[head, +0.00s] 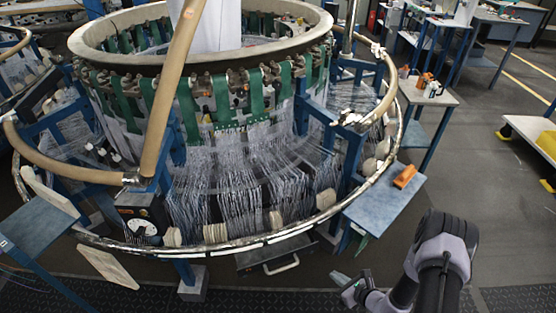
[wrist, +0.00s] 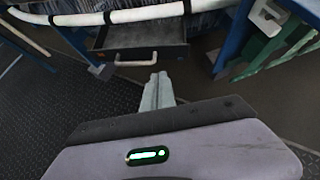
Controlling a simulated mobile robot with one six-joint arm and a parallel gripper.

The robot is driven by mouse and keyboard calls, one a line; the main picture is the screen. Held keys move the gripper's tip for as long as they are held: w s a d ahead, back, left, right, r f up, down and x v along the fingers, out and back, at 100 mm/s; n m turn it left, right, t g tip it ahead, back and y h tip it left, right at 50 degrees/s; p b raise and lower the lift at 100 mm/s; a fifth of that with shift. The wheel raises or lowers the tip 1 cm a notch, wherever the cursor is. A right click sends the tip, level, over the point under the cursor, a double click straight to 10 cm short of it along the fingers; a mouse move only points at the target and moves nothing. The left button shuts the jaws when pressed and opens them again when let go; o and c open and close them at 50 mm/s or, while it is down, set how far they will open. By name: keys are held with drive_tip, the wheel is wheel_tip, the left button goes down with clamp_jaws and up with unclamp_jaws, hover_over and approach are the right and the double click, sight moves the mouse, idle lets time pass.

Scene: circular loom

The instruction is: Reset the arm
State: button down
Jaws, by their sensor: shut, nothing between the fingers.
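My gripper (wrist: 159,76) shows in the wrist view with its two pale fingers close together and nothing between them. It points toward the base of the loom, over the floor. In the head view my gripper (head: 352,289) is at the bottom right, low in front of the loom and apart from it. My grey arm is bent behind it. The circular loom (head: 262,238) fills the left and middle of the head view, with green straps and many pale threads inside its round rail.
A drawer with a pale handle (head: 281,265) sits under the loom; the handle also shows in the wrist view (wrist: 134,60). A blue side table (head: 385,205) holds an orange tool (head: 404,176). Dark floor (head: 480,190) lies clear to the right. A yellow-and-white cart (head: 535,130) stands at the right edge.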

drive_tip(key=w+a+r+n+g+y, duration=0.1)
drive_tip(key=w+a+r+n+y, duration=0.15)
drive_tip(key=r, duration=0.65)
drive_tip(key=w+a+r+n+y, duration=0.1)
drive_tip(key=w+a+r+n, duration=0.25)
drive_tip(key=r, duration=0.55)
drive_tip(key=s+a+r+n+g+y, duration=0.1)
drive_tip(key=s+a+r+n+g, duration=0.15)
drive_tip(key=r, duration=0.55)
drive_tip(key=s+a+r+n+g, duration=0.1)
drive_tip(key=s+a+r+n, duration=0.2)
drive_tip(key=r, duration=0.4)
drive_tip(key=s+a+r+n+g+h, duration=0.2)
drive_tip(key=s+a+r+n, duration=0.2)
drive_tip(key=s+r+n, duration=0.55)
drive_tip(key=s+d+r+n+t+h, duration=0.1)
drive_tip(key=s+d+r+n+h, duration=0.1)
drive_tip(key=s+r, duration=0.2)
drive_tip(key=s+d+r+n+t+h, duration=0.1)
drive_tip(key=s+d+r+t+h, duration=0.1)
drive_tip(key=s, duration=0.6)
wheel_tip(320, 180, up, 3)
drive_tip(key=shift+d+f+n+h, duration=0.1)
drive_tip(key=shift+d+n+h, duration=0.3)
drive_tip(key=shift+d+h, duration=0.35)
drive_tip(key=shift+s+a, duration=0.1)
